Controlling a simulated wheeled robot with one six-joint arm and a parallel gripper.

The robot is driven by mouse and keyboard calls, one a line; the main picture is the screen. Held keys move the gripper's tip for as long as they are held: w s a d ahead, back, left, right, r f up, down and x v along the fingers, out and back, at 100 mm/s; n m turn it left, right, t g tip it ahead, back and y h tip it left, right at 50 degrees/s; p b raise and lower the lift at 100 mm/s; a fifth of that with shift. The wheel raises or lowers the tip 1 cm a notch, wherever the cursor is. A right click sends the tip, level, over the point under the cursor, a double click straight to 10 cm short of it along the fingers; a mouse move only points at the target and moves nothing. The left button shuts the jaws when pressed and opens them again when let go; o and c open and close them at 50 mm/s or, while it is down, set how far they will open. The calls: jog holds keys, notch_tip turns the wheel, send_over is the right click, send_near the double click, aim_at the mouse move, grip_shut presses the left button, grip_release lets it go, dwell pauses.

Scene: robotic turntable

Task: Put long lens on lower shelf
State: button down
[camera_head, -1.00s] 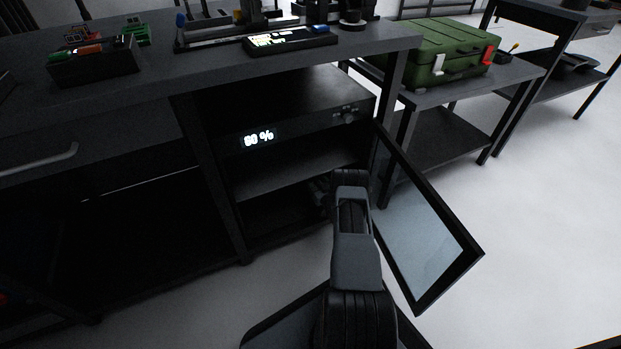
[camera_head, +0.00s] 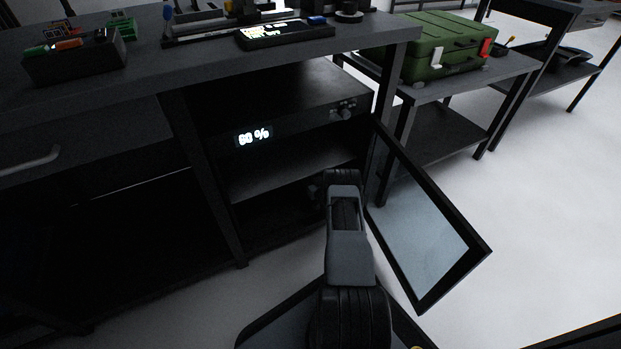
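The dark cabinet under the workbench stands open, with a lit display (camera_head: 254,136) reading what looks like 60 or 80 %. Its upper shelf (camera_head: 265,172) is bare where I can see it. The lower shelf (camera_head: 262,217) is in deep shadow and partly covered by my arm. The glass door (camera_head: 425,232) is swung out to the right. My arm reaches forward into the lower part of the cabinet. My gripper's fingers are hidden behind the arm and in shadow. I cannot make out the long lens.
The workbench top (camera_head: 190,68) holds a bin of small parts (camera_head: 75,62) and a black device (camera_head: 285,34). A green case (camera_head: 450,46) rests on a side table at the right. The open door stands close to my arm's right side. The pale floor beyond it is clear.

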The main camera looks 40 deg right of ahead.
jog(key=shift+c, duration=0.8)
grip_release()
jog(key=shift+a, duration=0.1)
jog(key=shift+r, duration=0.15)
jog(key=s+a+p, duration=0.1)
jog(key=s+p, duration=0.4)
jog(key=s, duration=0.7)
jog(key=shift+a, duration=0.3)
